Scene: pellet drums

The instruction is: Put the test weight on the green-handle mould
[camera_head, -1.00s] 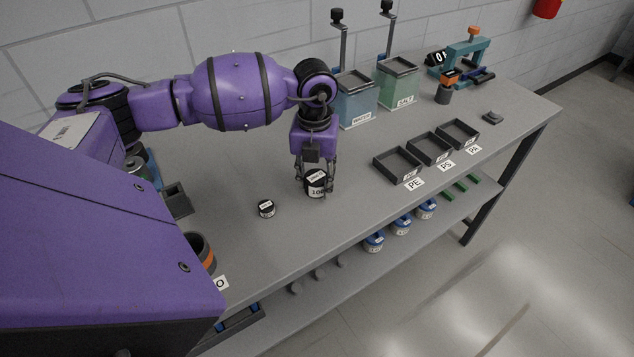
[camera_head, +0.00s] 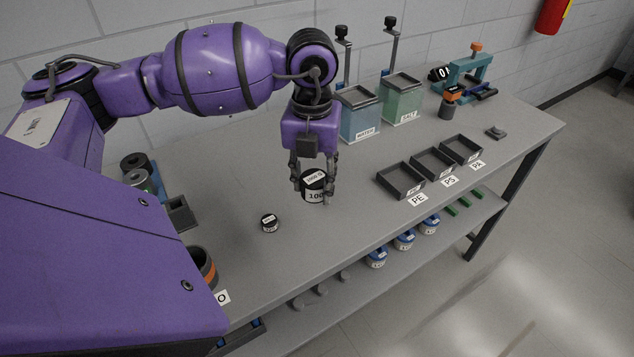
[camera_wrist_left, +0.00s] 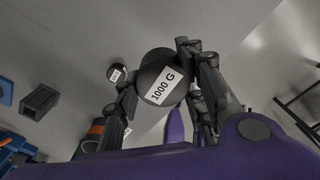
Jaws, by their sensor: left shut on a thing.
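The test weight (camera_head: 313,189) is a black cylinder with white labels, marked 1000 G in the left wrist view (camera_wrist_left: 158,82). My left gripper (camera_head: 315,191) is shut on it, one finger on each side. It appears to be held a little above the grey bench, upright or nearly so. I cannot make out a green-handle mould for certain; small green strips (camera_head: 451,208) show on the lower shelf, too small to tell what they are. My right gripper is out of view.
A small black labelled weight (camera_head: 269,223) stands left of the held one. Black trays (camera_head: 401,181) marked PE, PS and PA are to the right. Water (camera_head: 360,115) and salt (camera_head: 401,100) bins and a teal press (camera_head: 468,72) stand behind. The bench front centre is clear.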

